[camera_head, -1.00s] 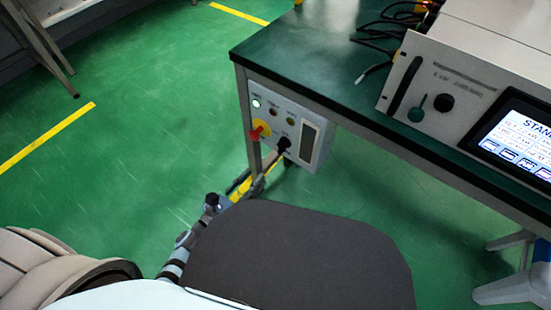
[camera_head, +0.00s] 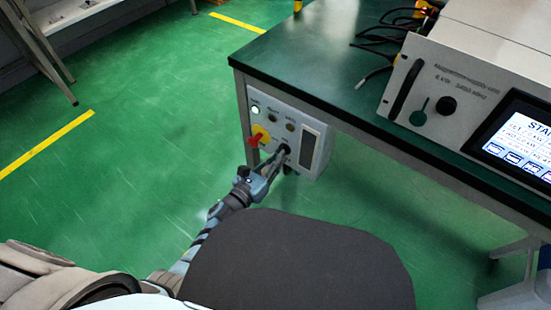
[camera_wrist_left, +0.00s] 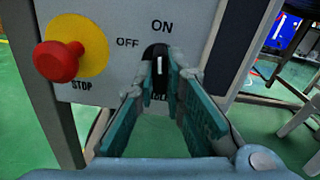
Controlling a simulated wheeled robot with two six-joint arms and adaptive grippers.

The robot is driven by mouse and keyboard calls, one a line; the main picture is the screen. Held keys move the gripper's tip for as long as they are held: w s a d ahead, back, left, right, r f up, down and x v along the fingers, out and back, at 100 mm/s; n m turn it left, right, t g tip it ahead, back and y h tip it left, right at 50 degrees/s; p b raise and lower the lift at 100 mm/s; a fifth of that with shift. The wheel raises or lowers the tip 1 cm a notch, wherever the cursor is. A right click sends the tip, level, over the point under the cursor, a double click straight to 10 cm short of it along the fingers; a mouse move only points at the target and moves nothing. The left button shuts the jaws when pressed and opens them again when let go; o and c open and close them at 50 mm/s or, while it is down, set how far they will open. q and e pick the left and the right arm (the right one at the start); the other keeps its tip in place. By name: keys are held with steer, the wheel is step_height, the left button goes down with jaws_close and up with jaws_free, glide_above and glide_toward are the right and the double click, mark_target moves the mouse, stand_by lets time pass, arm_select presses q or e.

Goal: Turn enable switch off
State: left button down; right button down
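The enable switch is a black rotary knob (camera_wrist_left: 158,57) with a white line, on the light grey panel of a control box (camera_head: 309,148). "ON" is printed above it and "OFF" to its upper left. The white line stands upright, towards "ON". My left gripper (camera_wrist_left: 159,75) is open, its teal fingertips on either side of the knob; I cannot tell whether they touch it. In the head view my left gripper (camera_head: 280,157) reaches the panel's lower part, partly covering the knob. My right gripper is not in view.
A red stop button (camera_wrist_left: 56,62) on a yellow disc sits left of the knob, close to my left finger. The box hangs under the green-topped table (camera_head: 300,50), beside its leg. A generator with a lit screen (camera_head: 518,140) stands on top. Floor left of the table is clear.

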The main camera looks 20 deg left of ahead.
arm_select(q)
steer(key=shift+n, duration=0.4)
steer(key=n+p, duration=0.1)
steer(key=n, duration=1.4)
steer(key=shift+p, duration=0.35)
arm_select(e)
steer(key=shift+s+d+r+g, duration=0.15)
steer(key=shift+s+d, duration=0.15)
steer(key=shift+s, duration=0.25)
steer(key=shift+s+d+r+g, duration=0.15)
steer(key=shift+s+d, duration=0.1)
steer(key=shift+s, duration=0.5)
arm_select(q)
steer(key=c, duration=1.7)
jaws_free()
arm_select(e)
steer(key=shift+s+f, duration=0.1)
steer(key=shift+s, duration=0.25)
arm_select(q)
steer(key=shift+o, duration=0.2)
